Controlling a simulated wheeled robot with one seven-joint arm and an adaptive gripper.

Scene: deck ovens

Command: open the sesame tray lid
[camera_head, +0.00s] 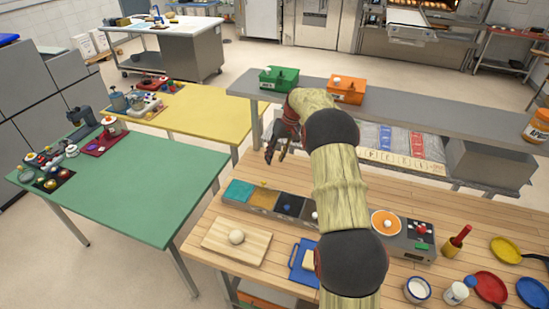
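A long grey topping unit (285,224) lies across the wooden table. Its left part shows a teal section (238,191), a tan-gold section (265,196) with a small knob, and a dark section (290,205) with a blue knob. Another dark section with a pale knob is partly behind my arm. I cannot tell for certain which one is the sesame tray lid. My gripper (276,153) hangs above and behind the tan and dark sections, fingers pointing down and apart. It looks empty and touches none of the sections.
A cutting board (222,248) with a dough ball and a blue board (298,274) lie in front of the unit. A grey shelf (420,114) behind carries green (279,79) and orange (346,90) crates. My arm hides the unit's middle.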

